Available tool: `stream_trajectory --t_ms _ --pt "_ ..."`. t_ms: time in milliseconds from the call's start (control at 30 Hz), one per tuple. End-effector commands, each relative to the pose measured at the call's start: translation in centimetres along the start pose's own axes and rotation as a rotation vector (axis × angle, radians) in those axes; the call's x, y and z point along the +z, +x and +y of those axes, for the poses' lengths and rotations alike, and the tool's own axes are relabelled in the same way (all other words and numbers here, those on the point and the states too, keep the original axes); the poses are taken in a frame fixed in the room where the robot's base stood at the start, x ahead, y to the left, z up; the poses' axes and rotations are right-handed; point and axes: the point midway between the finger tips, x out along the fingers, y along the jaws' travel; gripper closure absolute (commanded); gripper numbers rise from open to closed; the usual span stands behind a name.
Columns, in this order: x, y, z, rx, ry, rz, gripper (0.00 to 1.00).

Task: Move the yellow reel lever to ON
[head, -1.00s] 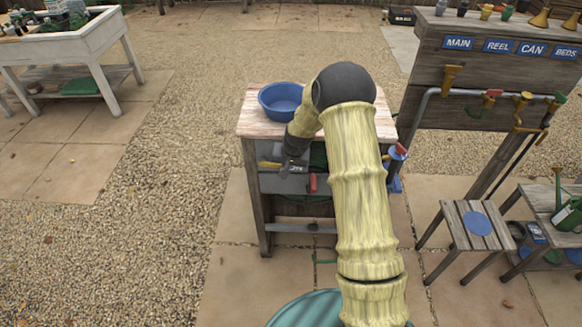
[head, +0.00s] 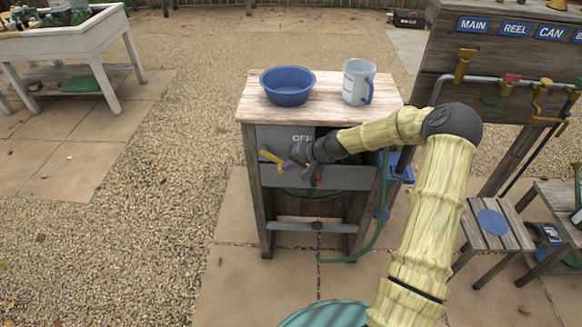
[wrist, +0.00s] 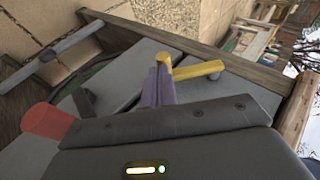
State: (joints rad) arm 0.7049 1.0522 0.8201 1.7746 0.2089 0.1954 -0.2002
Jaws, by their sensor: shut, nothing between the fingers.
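The yellow reel lever (head: 270,157) is on the front of a wooden stand (head: 257,205) with grey panels. It also shows in the wrist view (wrist: 198,70), with its bar pointing right. An OFF label (head: 302,138) is on the upper panel, to the right of the lever; no ON label can be read. My gripper (head: 291,162) is shut and empty, just right of the lever in the head view. In the wrist view its fingers (wrist: 157,84) are close beside the lever's bend; I cannot tell whether they touch it.
A red handle (wrist: 45,120) is at the left of the wrist view. A blue bowl (head: 287,87) and a mug (head: 358,82) stand on the stand's top. A green hose (head: 378,215) hangs at its right side. Gravel (head: 185,170) to the left is clear.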

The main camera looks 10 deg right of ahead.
Motion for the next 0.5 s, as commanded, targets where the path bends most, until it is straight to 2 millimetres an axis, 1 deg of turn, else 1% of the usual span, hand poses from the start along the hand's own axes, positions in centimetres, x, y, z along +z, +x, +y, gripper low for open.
stream_trajectory --t_ms 33,333,500 --pt "0.13 0.38 0.2 0.0 -0.001 0.0 1.0" --pt "0.0 0.02 -0.08 0.002 -0.001 0.0 1.0" --pt "-0.16 -0.48 -0.55 0.002 0.0 0.0 1.0"
